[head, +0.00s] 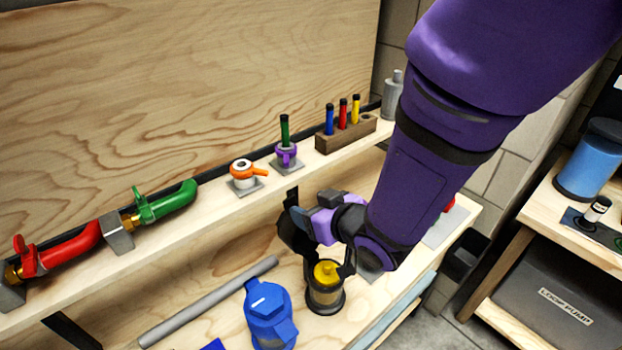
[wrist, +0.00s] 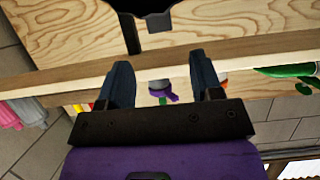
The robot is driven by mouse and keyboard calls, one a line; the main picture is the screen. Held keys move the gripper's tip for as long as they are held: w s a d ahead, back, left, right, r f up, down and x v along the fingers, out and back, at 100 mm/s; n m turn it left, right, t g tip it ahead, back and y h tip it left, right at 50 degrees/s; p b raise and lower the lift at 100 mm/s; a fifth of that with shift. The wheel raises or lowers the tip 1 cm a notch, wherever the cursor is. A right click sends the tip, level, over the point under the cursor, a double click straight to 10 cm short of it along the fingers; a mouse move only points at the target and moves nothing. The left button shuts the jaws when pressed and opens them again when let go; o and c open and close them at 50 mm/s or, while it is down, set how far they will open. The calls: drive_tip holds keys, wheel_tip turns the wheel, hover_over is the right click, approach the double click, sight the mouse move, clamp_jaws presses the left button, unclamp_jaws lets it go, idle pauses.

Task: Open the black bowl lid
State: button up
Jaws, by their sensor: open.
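The bowl cannot be made out clearly in the wrist view.
The shelf behind holds red and green valves, an orange valve (head: 243,172), a purple valve (head: 287,154) and a wooden marker block (head: 345,135). A side table (head: 540,215) stands right.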

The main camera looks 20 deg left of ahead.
sight(290, 199)
drive_tip(key=x, duration=0.8)
drive_tip(key=shift+a+f, duration=0.2)
clamp_jaws()
drive_tip(key=shift+v, duration=1.65)
unclamp_jaws()
drive_tip(key=shift+d, duration=0.1)
